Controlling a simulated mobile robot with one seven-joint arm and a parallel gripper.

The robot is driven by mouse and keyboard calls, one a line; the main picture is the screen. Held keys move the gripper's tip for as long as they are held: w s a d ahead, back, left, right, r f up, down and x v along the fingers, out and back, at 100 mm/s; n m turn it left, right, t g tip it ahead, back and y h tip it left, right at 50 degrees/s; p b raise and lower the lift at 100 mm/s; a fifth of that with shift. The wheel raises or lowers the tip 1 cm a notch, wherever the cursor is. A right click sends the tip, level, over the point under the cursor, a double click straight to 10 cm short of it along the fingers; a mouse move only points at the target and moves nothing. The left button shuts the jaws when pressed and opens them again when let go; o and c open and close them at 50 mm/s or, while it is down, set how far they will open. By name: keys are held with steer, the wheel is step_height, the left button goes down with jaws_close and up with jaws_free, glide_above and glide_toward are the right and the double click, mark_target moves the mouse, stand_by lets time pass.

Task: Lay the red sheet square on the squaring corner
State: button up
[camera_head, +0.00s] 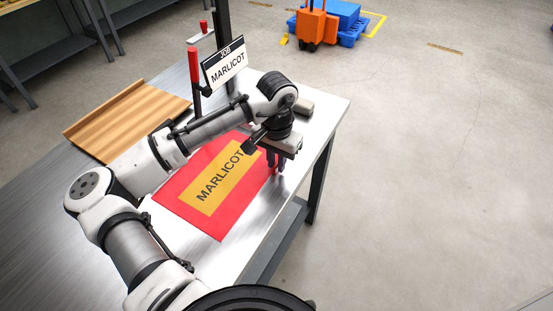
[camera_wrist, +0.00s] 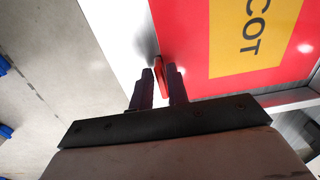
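The red sheet (camera_head: 170,194) lies on the bright metal table, with a yellow panel reading MARLICOT. In the wrist view its red face (camera_wrist: 190,50) shows at the upper right. My gripper (camera_head: 275,163) points down at the sheet's right edge. In the wrist view a small upright red piece (camera_wrist: 159,70) at the sheet's edge stands between my two dark fingers (camera_wrist: 161,80). I cannot tell whether both fingers press on it. A wooden board (camera_head: 130,118) with a raised left edge, possibly the squaring corner, lies behind the sheet. My arm hides part of the sheet's far side.
A red-handled device (camera_head: 194,68) and a sign reading JOB MARLICOT (camera_head: 226,65) stand at the table's back. A small grey block (camera_head: 303,107) sits near the far right corner. The table's right edge is close to my gripper. Orange and blue items (camera_head: 312,27) stand on the floor beyond.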

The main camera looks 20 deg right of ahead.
steer(key=shift+o, duration=1.2)
steer(key=shift+r, duration=0.15)
step_height(320, 180, up, 12)
steer(key=b, duration=0.1)
steer(key=shift+b, duration=0.3)
